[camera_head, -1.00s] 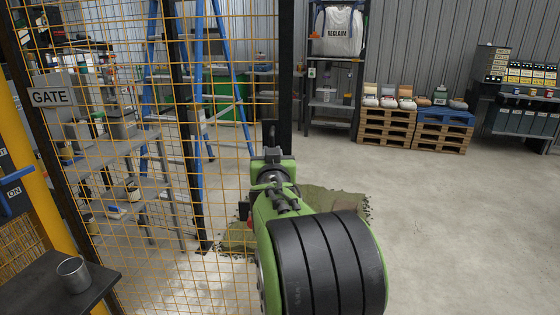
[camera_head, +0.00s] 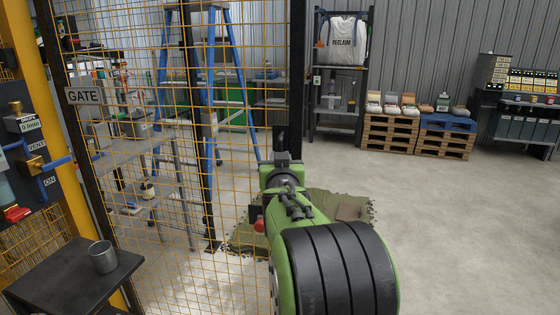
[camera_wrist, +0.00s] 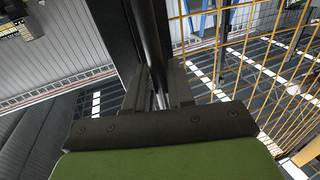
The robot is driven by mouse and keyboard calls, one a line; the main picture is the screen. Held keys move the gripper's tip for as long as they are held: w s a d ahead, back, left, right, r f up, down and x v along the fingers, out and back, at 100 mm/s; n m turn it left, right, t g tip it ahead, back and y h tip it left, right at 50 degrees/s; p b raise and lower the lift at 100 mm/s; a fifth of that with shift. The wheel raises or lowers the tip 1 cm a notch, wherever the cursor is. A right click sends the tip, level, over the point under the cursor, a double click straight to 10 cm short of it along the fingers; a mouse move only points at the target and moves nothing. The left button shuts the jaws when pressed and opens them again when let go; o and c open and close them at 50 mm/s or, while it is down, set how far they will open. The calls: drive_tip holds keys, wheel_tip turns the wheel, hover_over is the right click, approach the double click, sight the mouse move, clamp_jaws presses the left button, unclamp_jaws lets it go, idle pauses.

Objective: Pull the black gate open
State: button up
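The black gate is a black frame with yellow wire mesh; its upright edge (camera_head: 298,70) stands just beyond my gripper. A GATE sign (camera_head: 83,96) hangs at the mesh's left side. My gripper (camera_head: 282,150) is at that edge, low on it. In the wrist view my gripper (camera_wrist: 159,97) has its two fingers closed around an upright bar handle (camera_wrist: 151,45) beside the black frame (camera_wrist: 117,35). The contact itself is partly hidden by the fingers. How far the gate stands open is hard to tell.
A small dark table with a metal cup (camera_head: 103,256) stands close at the lower left, beside a valve panel (camera_head: 35,155). A blue ladder (camera_head: 210,90) stands behind the mesh. The floor at right is clear.

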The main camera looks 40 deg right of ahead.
drive_tip(key=shift+o, duration=0.9)
drive_tip(key=v, duration=1.5)
drive_tip(key=shift+s+a, duration=0.3)
